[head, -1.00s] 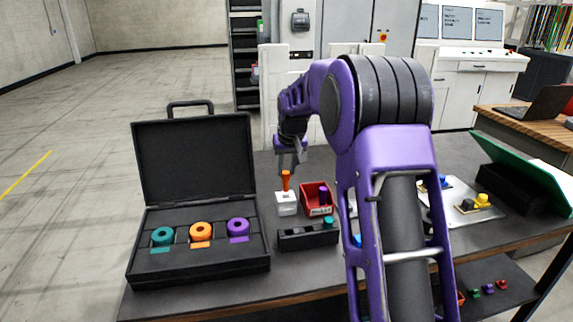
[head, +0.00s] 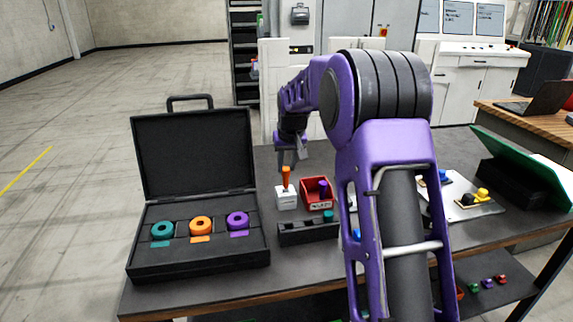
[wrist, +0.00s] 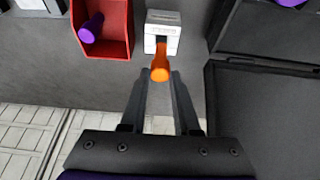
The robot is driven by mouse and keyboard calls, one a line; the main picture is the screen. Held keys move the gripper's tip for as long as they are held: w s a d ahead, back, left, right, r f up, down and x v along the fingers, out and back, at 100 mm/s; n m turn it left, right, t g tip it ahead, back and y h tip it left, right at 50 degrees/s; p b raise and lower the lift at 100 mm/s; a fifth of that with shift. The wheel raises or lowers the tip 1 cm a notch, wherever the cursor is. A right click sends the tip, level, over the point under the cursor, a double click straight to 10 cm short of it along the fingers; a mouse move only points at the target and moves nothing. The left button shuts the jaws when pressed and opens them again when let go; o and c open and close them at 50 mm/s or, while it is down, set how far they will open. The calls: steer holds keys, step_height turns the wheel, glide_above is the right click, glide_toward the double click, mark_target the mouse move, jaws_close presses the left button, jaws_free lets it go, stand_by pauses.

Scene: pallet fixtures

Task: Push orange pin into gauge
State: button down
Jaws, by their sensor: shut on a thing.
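The orange pin (head: 286,176) stands upright over the white gauge block (head: 286,198), with its lower end at the block's top. How deep it sits in the block cannot be told. My gripper (head: 286,168) is above the block, with its fingers at the upper part of the pin. In the wrist view my gripper (wrist: 160,76) has its two fingertips on either side of the orange pin (wrist: 160,64) and is shut on it. The white gauge block (wrist: 162,32) shows a dark slot just behind the pin, partly covered by it.
A red bin (head: 308,196) holding a purple pin (head: 323,187) stands just right of the gauge. A black holder (head: 300,233) with a teal pin lies in front. An open black case (head: 140,272) with coloured rings is at left. My arm hides the table's middle.

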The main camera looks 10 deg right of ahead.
steer(key=shift+f+b, duration=0.65)
steer(key=shift+f, duration=0.6)
stand_by(0.7)
steer(key=shift+c, duration=0.8)
jaws_free()
steer(key=shift+r, duration=0.1)
step_height(320, 180, up, 5)
steer(key=p, duration=0.3)
steer(key=shift+f+p, duration=0.2)
steer(key=shift+p, duration=0.1)
steer(key=shift+r, duration=2.15)
